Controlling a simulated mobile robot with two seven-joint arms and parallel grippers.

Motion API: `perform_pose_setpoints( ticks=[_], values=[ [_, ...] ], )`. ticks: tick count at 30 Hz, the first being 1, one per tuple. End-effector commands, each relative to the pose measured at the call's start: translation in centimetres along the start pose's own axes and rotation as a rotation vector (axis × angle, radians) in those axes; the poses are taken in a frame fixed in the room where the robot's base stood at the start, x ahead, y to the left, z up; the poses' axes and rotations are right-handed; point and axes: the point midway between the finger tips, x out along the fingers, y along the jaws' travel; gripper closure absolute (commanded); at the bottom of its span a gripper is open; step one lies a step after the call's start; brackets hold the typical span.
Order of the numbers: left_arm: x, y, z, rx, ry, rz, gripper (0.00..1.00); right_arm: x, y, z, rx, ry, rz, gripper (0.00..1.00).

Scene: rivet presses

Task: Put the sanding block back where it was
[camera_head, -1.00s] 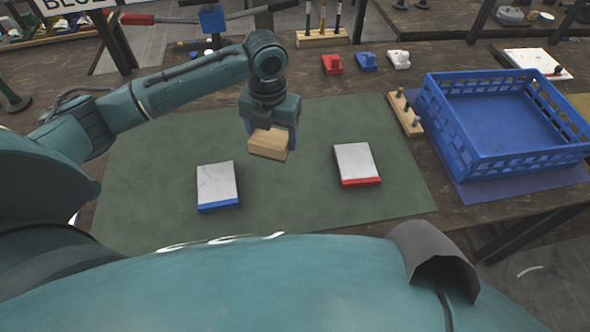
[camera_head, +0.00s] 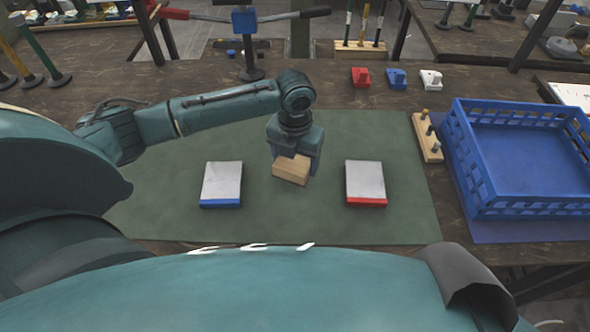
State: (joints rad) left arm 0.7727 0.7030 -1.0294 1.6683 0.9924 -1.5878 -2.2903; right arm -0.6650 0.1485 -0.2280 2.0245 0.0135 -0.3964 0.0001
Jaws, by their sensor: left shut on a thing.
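The sanding block (camera_head: 291,170) is a light wooden block, held slightly tilted between the fingers of my left gripper (camera_head: 296,160). The gripper is shut on it above the green mat (camera_head: 300,223), between two pads. The left pad (camera_head: 222,182) is grey with a blue front edge. The right pad (camera_head: 366,181) is grey with a red front edge. The gap between block and mat is hard to judge. My right gripper is not in view.
A blue crate (camera_head: 468,178) stands at the right, beside a wooden strip with pegs (camera_head: 427,140). Red (camera_head: 360,77), blue (camera_head: 396,79) and white (camera_head: 431,79) small parts sit behind the mat. A blue-headed press (camera_head: 244,22) stands at the back. The mat's front middle is clear.

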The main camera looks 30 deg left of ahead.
Motion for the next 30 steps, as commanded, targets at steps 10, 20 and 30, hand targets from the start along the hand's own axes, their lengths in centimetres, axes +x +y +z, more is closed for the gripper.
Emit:
perform_pose_setpoints(
  ticks=[10,20,30],
  values=[
    [3.8,0.0,0.0,0.001,0.000,0.001,0.46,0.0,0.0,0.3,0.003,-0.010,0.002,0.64],
    [4.2,0.0,0.0,0.001,-0.002,0.001,0.46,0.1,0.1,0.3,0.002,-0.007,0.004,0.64],
    [4.3,0.0,0.0,0.001,-0.001,0.000,0.06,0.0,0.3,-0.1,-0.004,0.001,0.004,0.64]
  ],
)
